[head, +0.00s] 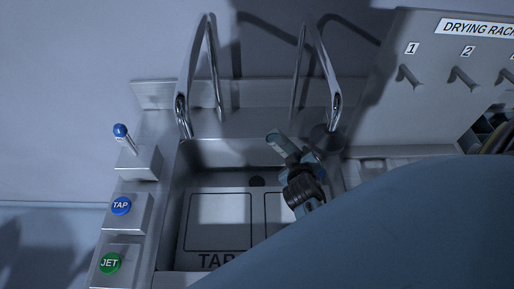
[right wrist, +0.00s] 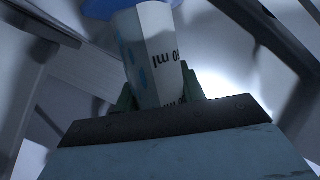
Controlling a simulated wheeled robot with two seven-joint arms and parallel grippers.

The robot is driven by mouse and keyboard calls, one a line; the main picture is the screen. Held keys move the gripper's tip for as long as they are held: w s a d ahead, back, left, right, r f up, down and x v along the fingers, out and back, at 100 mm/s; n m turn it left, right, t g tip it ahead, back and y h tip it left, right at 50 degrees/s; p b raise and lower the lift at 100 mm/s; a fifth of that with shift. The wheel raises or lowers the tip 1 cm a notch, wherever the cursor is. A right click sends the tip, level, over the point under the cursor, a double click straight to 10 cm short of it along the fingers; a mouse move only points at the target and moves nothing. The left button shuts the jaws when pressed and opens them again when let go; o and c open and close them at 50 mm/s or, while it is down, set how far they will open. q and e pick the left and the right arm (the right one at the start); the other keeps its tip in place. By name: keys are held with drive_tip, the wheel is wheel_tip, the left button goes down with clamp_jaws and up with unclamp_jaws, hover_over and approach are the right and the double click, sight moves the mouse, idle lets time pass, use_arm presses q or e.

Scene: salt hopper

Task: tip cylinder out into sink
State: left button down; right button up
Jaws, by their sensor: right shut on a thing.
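The cylinder (head: 281,146) is a slim, pale teal tube in the head view, strongly tilted, with one end toward the upper left. It is over the back right part of the grey sink (head: 225,153). My right gripper (head: 299,165) is shut on it near the sink's right rim. In the right wrist view the cylinder (right wrist: 153,55) stands between the fingers of my right gripper (right wrist: 160,92), with dark "ml" print, blue marks and a blue part at the top edge. Its contents cannot be made out. My left gripper is not in view.
Two chrome spouts (head: 183,100) (head: 330,85) arch behind the sink. A blue-topped lever (head: 121,131), a blue TAP button (head: 121,206) and a green JET button (head: 110,263) line its left side. A numbered drying rack (head: 430,100) is at right. My right arm hides the lower right.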

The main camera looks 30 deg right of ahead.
drive_tip(key=shift+d, duration=0.1)
drive_tip(key=shift+s+d+f+n+g+h+b, duration=0.35)
drive_tip(key=shift+s+f+n+g+b, duration=0.15)
drive_tip(key=shift+f+n+b, duration=0.25)
idle(0.9)
drive_tip(key=shift+s+d+r+n+g+h, duration=0.25)
drive_tip(key=shift+n+g+h, duration=0.1)
drive_tip(key=shift+h, duration=0.1)
idle(0.9)
drive_tip(key=shift+s+d+r+n+g+h+p, duration=0.15)
drive_tip(key=shift+r+n+g+h+p, duration=0.3)
drive_tip(key=shift+r, duration=0.45)
idle(0.6)
drive_tip(key=shift+f+b, duration=0.45)
drive_tip(key=shift+f, duration=0.05)
drive_tip(key=shift+w+a+f+n+g+h+b, duration=0.2)
drive_tip(key=shift+f+n+b, duration=0.1)
drive_tip(key=shift+f+b, duration=0.5)
drive_tip(key=shift+w+a+f+n+g+h+b, duration=0.15)
drive_tip(key=shift+f+n+b, duration=0.1)
drive_tip(key=shift+f+b, duration=0.5)
drive_tip(key=shift+f, duration=0.25)
clamp_jaws()
idle(0.7)
